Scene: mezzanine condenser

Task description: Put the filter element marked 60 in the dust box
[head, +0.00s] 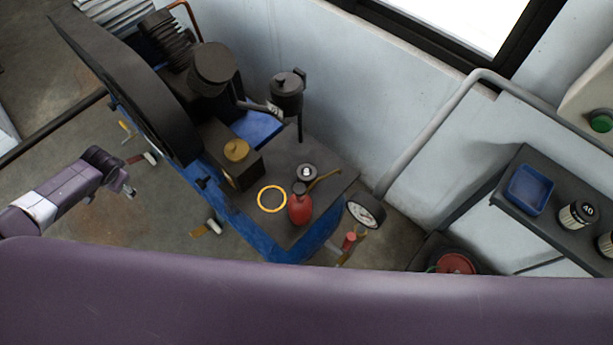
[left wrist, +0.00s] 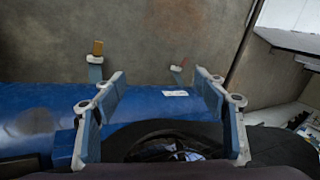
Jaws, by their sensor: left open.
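A pleated filter element with a black cap marked 40 (head: 578,215) stands on a dark shelf at the right in the head view. A second filter element (head: 606,244) is cut off by the right edge, and its mark cannot be read. No mark 60 is legible. A blue open tray (head: 530,189) sits on the same shelf; I cannot tell whether it is the dust box. My left gripper (head: 128,190) is at the far left, beside the compressor and far from the shelf. The left wrist view shows its fingers (left wrist: 160,112) apart and empty. My right gripper is not seen.
The blue-based compressor (head: 262,243) fills the middle, with a black flywheel guard (head: 125,85), red oil can (head: 300,208) and yellow ring (head: 271,199). A grey pipe (head: 425,130) runs along the wall. A red-topped container (head: 456,263) stands below the shelf (head: 525,228).

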